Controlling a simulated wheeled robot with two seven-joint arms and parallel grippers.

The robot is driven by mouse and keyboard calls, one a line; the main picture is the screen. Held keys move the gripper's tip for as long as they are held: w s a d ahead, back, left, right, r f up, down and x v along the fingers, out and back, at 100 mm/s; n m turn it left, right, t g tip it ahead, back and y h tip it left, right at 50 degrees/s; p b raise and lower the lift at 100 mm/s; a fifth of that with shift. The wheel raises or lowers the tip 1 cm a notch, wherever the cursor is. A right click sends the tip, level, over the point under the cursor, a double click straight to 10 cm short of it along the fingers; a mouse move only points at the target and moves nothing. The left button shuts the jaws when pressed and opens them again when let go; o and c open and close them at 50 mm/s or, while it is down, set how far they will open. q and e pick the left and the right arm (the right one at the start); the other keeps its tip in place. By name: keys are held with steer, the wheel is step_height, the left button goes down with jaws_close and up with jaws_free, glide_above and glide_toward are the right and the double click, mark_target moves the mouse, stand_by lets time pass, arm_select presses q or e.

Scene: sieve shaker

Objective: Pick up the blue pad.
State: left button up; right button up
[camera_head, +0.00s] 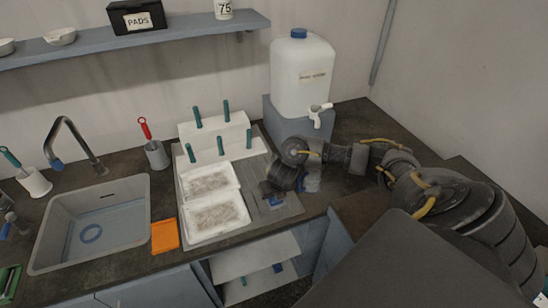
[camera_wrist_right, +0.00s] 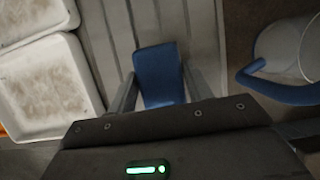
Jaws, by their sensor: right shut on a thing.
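The blue pad (camera_wrist_right: 158,74) is between the two fingers of my right gripper (camera_wrist_right: 162,90) in the right wrist view, over the grey ribbed drainboard. My right gripper is shut on it. In the head view my right gripper (camera_head: 269,192) is low over the drainboard (camera_head: 288,207), beside the white trays. Only a small bit of blue shows below it there. I cannot tell whether the pad touches the board. My left gripper is not in view.
Two white trays (camera_head: 217,215) of brownish material lie left of the gripper. A clear vessel with a blue rim (camera_wrist_right: 285,92) stands close on its right. A white jug (camera_head: 302,78) stands behind. A sink (camera_head: 92,228) and orange cloth (camera_head: 165,235) are farther left.

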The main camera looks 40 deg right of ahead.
steer(key=r, duration=0.1)
steer(key=a+r+p, duration=0.1)
steer(key=r, duration=0.1)
steer(key=a+r, duration=0.1)
steer(key=r, duration=0.1)
steer(key=s+a+r+p, duration=0.2)
steer(key=a+r+p, duration=0.5)
steer(key=a, duration=0.5)
steer(key=shift+s+p, duration=0.15)
steer(key=shift+p, duration=0.7)
steer(key=shift+d, duration=0.1)
